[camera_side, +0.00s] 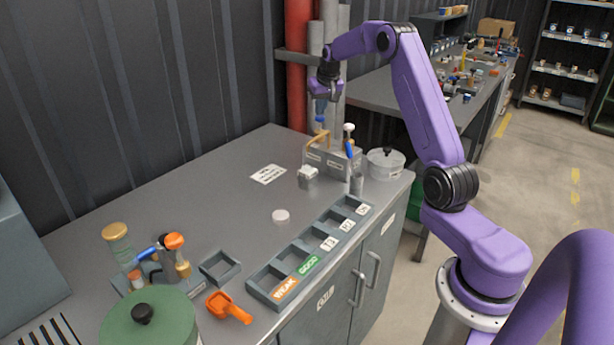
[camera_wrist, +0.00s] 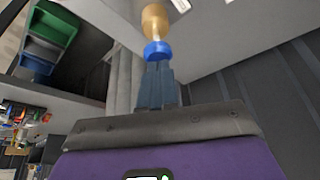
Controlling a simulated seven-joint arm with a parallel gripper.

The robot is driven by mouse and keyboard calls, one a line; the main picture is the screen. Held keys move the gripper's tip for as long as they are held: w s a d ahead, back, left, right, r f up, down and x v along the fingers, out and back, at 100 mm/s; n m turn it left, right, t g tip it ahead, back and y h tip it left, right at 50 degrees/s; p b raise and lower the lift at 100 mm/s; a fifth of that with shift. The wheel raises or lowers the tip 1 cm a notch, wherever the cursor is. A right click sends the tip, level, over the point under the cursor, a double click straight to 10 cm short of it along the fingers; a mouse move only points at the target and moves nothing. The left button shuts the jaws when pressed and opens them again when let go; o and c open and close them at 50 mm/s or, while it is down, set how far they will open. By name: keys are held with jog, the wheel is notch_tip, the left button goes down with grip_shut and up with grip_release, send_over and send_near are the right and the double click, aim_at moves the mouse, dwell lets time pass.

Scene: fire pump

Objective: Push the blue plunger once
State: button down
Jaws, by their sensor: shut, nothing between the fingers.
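A grey block (camera_side: 332,160) with a white-topped, blue-handled tool (camera_side: 349,145) stands close by. A lidded pot (camera_side: 386,163) is to its right. A divided tray (camera_side: 310,252) lies along the front edge. Red and grey pipes (camera_side: 297,70) rise behind. The middle bench is mostly clear.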

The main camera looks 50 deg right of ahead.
jog(key=shift+f, duration=1.7)
jog(key=shift+r, duration=2.2)
notch_tip(320, 180, up, 6)
